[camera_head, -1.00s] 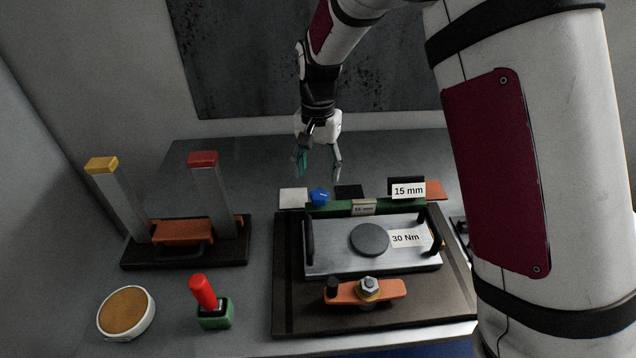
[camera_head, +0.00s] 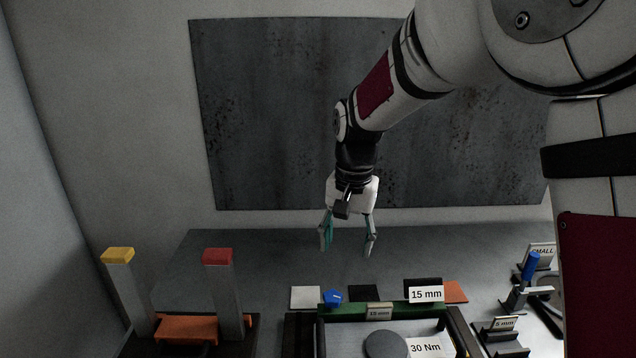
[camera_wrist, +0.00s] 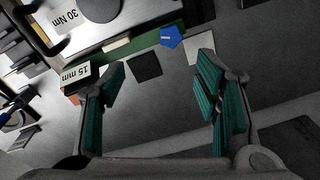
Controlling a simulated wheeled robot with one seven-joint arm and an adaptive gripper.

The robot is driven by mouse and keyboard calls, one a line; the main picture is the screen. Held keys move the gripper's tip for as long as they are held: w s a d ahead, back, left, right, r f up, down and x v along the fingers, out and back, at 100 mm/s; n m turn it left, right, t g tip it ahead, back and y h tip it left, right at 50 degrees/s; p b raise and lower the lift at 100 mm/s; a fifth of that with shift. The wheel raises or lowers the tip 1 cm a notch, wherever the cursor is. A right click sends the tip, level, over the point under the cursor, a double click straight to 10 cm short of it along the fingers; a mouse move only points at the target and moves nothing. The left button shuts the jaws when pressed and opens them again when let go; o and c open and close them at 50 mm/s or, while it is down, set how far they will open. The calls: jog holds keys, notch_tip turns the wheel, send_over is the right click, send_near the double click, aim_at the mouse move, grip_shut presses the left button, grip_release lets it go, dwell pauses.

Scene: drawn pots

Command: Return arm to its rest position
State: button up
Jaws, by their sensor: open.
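My gripper (camera_head: 346,236) hangs fingers-down above the back part of the grey bench in the head view, in front of the dark wall panel. Its teal-padded fingers are apart with nothing between them. In the wrist view my gripper (camera_wrist: 165,95) also shows open and empty, with bare grey bench below. The arm reaches in from the upper right, bent at the elbow. No rest position is marked in either view.
Below stand a green bar with a blue knob (camera_head: 332,297), a 15 mm block (camera_head: 425,290) and a plate labelled 30 Nm (camera_head: 428,346). Two posts, yellow-topped (camera_head: 118,256) and red-topped (camera_head: 218,257), rise at left. A blue-handled tool (camera_head: 530,266) stands at right. The back bench is clear.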

jog(key=s+d+r+n+t, duration=0.2)
jog(key=s+d+r, duration=0.5)
jog(key=s+r, duration=0.35)
jog(key=s+d+n+t, duration=0.1)
jog(key=s+d, duration=0.1)
jog(key=s, duration=0.5)
jog(key=s+d+n+t, duration=0.1)
jog(key=s+d+t, duration=0.1)
jog(key=s, duration=0.6)
jog(key=shift+s+d, duration=0.25)
jog(key=shift+d, duration=0.3)
jog(key=shift+f, duration=0.1)
